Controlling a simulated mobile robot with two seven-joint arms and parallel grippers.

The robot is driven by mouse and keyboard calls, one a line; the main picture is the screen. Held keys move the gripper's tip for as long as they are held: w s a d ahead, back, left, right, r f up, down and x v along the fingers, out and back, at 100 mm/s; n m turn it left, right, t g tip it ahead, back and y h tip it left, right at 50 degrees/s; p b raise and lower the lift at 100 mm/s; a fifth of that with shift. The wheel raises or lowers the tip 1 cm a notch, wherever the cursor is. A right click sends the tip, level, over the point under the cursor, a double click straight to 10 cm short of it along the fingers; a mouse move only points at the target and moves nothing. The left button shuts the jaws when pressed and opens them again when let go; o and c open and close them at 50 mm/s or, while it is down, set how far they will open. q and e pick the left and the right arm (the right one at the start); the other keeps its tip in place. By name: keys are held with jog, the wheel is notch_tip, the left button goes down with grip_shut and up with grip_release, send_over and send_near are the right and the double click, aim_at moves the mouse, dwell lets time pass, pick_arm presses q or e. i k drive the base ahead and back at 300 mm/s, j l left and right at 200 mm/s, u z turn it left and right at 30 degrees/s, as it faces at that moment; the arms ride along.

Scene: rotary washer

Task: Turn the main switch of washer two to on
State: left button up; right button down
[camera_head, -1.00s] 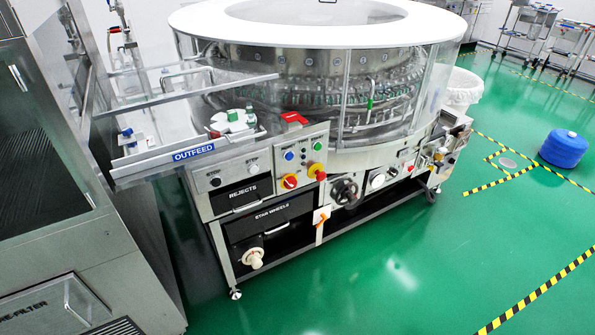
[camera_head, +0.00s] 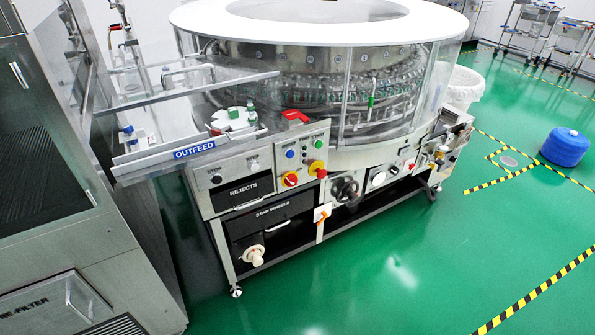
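The rotary washer (camera_head: 330,150) stands in the middle of the view, a round machine with a white ring top and clear guards. Its front control panel (camera_head: 303,160) carries blue and green buttons and a red emergency stop (camera_head: 321,173) on a yellow base. A red and yellow rotary switch (camera_head: 290,180) sits at the panel's lower left; it looks like a main switch, but its position is too small to read. No number shows on the washer. Neither of my grippers is in view.
A steel cabinet marked PRE-FILTER (camera_head: 60,306) stands close on the left. The OUTFEED rail (camera_head: 190,150) juts out left of the panel. Green floor (camera_head: 400,265) in front of the washer is clear. A blue drum-like object (camera_head: 565,148) stands at the right.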

aim_at(291, 180)
jog(key=i+l, duration=0.1)
jog(key=i+l+u, duration=0.1)
jog(key=l, duration=0.25)
jog(key=i+l+u, duration=0.1)
jog(key=l, duration=0.25)
jog(key=i+l+u, duration=0.1)
jog(key=l, duration=0.3)
jog(key=i+l, duration=0.2)
jog(key=l, duration=0.2)
jog(key=i+l+u, duration=0.15)
jog(key=l, duration=0.2)
